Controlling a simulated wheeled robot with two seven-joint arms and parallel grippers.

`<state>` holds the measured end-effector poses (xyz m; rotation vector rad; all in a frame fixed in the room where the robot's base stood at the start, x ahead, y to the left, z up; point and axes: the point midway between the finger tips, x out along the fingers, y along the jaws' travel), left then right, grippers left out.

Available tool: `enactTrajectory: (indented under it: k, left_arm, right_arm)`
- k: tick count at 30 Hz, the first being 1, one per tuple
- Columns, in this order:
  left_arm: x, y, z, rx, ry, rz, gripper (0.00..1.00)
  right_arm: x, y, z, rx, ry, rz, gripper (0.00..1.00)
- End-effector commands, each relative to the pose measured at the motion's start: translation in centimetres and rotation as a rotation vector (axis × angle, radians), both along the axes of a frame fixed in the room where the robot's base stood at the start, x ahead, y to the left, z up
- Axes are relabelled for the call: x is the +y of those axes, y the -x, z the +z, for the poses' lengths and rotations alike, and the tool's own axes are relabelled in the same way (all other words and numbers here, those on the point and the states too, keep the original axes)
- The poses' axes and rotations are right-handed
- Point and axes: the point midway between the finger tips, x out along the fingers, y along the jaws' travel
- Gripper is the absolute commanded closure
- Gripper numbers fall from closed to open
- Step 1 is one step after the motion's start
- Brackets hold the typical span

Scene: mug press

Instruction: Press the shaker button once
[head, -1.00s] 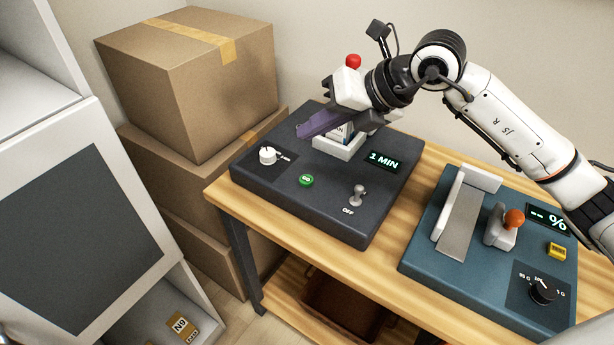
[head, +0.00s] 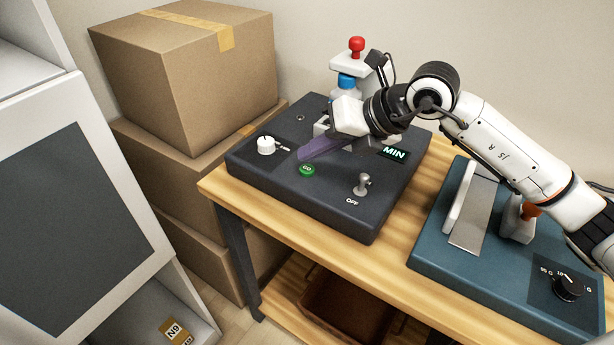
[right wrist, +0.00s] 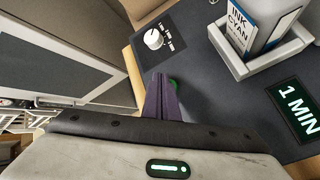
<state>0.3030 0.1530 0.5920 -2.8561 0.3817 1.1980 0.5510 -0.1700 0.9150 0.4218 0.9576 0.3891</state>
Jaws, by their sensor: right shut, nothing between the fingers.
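The shaker (head: 335,205) is a dark grey box on the wooden table. Its round green GO button (head: 307,170) is on the top face, between a white knob (head: 266,145) and a metal toggle switch (head: 363,184) marked OFF. My right gripper (head: 302,157) has its purple fingers shut and empty, with the tips just behind the button in the head view. In the right wrist view the fingers partly cover the button (right wrist: 174,84). I cannot tell whether they touch it. The display (right wrist: 297,110) reads 1 MIN. My left gripper is not in view.
A bottle (right wrist: 258,22) labelled INK CYAN stands in a white holder (right wrist: 262,58) on the shaker, under a red-topped clamp (head: 356,47). A teal device (head: 470,262) stands to the right. Cardboard boxes (head: 185,80) are stacked at left, beside a white cabinet (head: 95,120).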

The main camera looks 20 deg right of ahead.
Motion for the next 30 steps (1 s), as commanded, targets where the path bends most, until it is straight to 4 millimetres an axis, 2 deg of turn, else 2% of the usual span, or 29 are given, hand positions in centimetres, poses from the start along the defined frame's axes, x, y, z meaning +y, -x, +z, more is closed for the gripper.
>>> enactTrajectory:
  k: [13,30]
  left_arm:
    - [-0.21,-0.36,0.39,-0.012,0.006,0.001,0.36]
    - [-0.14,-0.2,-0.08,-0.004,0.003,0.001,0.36]
  right_arm:
    - [-0.02,0.0,-0.31,0.0,0.0,0.0,1.0]
    - [0.0,0.0,-0.29,0.0,0.0,0.0,1.0]
